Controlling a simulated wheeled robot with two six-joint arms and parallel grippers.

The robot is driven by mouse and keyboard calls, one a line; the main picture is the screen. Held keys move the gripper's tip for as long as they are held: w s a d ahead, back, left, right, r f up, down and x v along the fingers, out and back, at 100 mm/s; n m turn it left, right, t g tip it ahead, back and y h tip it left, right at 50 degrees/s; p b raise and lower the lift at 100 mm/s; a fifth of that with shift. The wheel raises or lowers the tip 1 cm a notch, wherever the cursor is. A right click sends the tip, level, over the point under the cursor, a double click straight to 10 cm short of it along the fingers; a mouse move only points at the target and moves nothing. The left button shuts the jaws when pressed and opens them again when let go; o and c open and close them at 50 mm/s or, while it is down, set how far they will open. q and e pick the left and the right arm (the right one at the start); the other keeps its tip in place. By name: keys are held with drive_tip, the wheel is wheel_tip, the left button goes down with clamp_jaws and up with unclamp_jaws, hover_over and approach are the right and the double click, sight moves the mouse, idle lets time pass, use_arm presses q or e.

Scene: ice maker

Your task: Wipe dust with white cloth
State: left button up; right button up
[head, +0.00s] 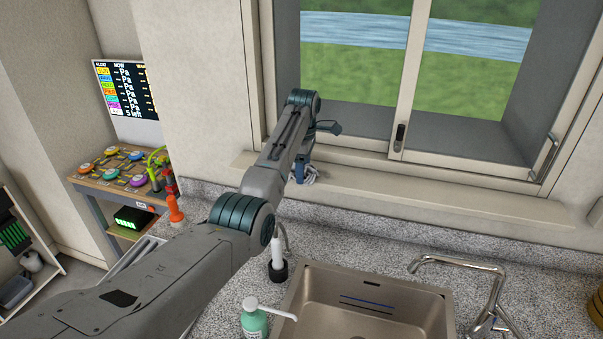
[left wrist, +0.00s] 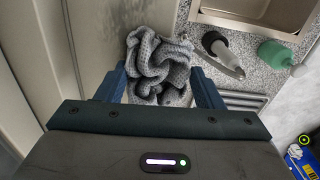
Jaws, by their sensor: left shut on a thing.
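My left arm reaches across the counter to the window sill (head: 430,195). My left gripper (head: 303,172) is at the sill's left part, below the window. It is shut on a crumpled, knitted grey-white cloth (left wrist: 158,62), which is bunched between the two fingers in the left wrist view. Only a small bit of the cloth (head: 312,176) shows in the head view. A dark, smudgy patch (left wrist: 98,25), perhaps dust, shows beside the cloth in the left wrist view. Whether the cloth touches the sill is hard to tell. My right gripper is not in view.
A sink (head: 365,300) with a chrome faucet (head: 480,275) lies below the sill. A green soap bottle (head: 255,320) and a white-and-black brush holder (head: 277,262) stand left of it. The window handle (head: 399,137) juts out. The sill's right part is clear.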

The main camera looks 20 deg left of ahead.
use_arm(q)
drive_tip(key=shift+w, duration=0.25)
drive_tip(key=shift+r, duration=0.1)
drive_tip(key=shift+r, duration=2.95)
drive_tip(key=shift+r, duration=0.15)
drive_tip(key=shift+r, duration=1.4)
